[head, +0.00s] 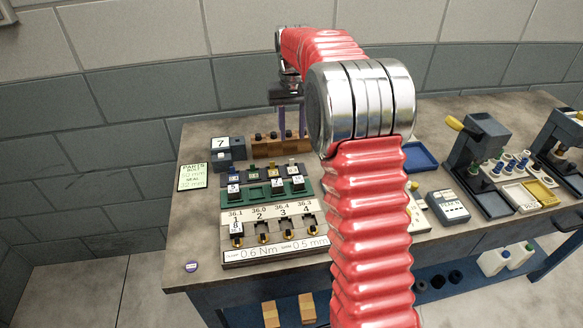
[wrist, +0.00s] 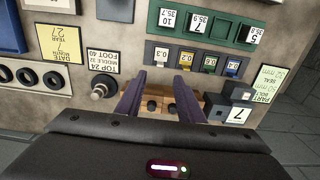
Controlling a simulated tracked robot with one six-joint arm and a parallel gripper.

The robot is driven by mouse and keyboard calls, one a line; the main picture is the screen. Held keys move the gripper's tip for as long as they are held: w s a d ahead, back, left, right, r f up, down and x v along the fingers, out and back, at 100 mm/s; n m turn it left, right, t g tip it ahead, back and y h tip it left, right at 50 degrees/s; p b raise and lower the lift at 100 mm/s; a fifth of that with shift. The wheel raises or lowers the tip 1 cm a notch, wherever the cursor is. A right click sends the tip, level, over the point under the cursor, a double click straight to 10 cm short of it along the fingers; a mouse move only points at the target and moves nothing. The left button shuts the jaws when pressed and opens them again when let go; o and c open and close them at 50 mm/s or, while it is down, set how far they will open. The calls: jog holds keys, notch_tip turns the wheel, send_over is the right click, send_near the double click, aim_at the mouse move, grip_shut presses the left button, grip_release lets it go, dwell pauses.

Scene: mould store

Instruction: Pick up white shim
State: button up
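The white shim (wrist: 161,54) has a white tag marked 0.3. It stands at one end of a row of coloured shims in a dark rack, at the row's left in the wrist view. In the head view the white shim (head: 293,170) is at the right end of that row, close to my red arm. My gripper (wrist: 160,84) has its two purple fingers spread apart with nothing between them. In the head view my gripper (head: 292,122) hangs above the wooden block, behind the shim row.
A wooden block (head: 268,146) with dark knobs stands behind the shim rack. A green rack (head: 255,191) with number tags and a numbered fixture (head: 277,253) lie in front. A dark block marked 7 (head: 221,144) stands at left. A round knob (wrist: 103,86) stands left of my fingers.

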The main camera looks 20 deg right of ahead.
send_over(293, 166)
jog(key=shift+a+f, duration=0.15)
jog(key=shift+f, duration=2.3)
jog(key=shift+f, duration=0.1)
jog(key=shift+w+f, duration=0.1)
jog(key=shift+f, duration=2.4)
jog(key=shift+c, duration=0.4)
grip_shut()
